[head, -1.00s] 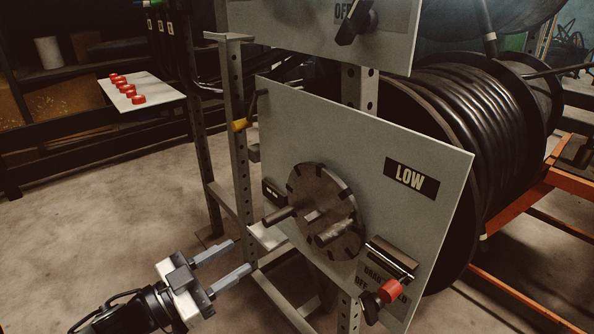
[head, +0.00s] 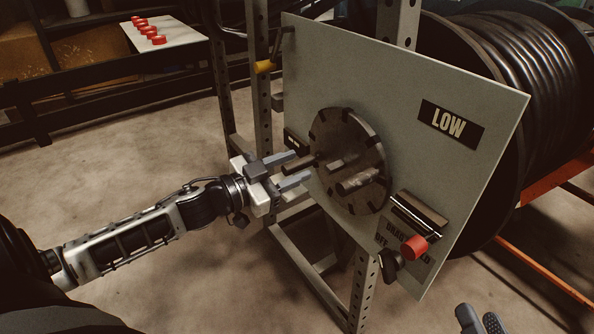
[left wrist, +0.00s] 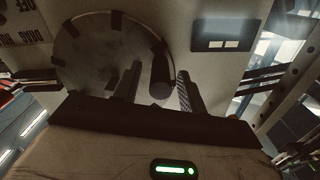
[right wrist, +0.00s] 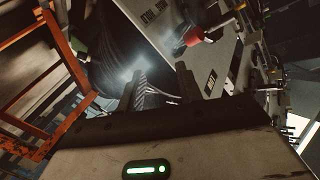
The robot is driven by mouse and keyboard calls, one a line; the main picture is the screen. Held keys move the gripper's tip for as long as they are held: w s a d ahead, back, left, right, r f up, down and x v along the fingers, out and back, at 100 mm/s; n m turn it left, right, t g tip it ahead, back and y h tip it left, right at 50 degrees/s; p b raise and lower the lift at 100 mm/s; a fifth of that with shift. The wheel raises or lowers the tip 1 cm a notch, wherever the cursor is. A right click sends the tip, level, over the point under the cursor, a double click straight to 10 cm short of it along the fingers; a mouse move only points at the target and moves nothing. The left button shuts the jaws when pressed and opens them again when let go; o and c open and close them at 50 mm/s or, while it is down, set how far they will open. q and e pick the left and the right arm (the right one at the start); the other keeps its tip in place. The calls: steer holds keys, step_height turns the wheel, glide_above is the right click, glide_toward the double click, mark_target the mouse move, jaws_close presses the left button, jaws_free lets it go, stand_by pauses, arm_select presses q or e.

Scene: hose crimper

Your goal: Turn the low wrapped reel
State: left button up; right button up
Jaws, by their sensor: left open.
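The low reel (head: 530,75), wound with black hose, sits behind a grey panel (head: 385,75) labelled LOW. A dark notched metal disc (head: 335,125) with protruding pegs is on the panel's front; it also fills the upper left of the left wrist view (left wrist: 85,60). My left gripper (head: 304,167) is open at the disc's left peg (head: 301,164). In the left wrist view a round peg (left wrist: 160,80) shows between the fingers, with no clear grip on it. My right gripper (head: 479,318) is open and empty at the bottom right, below the panel.
A red-knobbed drag lever (head: 414,248) and a dark knob (head: 391,268) stick out at the panel's lower right. A yellow-tipped handle (head: 265,67) is at its upper left. Perforated posts (head: 262,110) stand beside it. Orange frame rails (head: 560,180) lie right. Floor on the left is clear.

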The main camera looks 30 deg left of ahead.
arm_select(q)
steer(key=shift+w+d, duration=0.15)
steer(key=shift+w, duration=0.3)
steer(key=shift+w+d, duration=0.15)
steer(key=shift+w, duration=0.15)
arm_select(e)
steer(key=shift+r, duration=0.35)
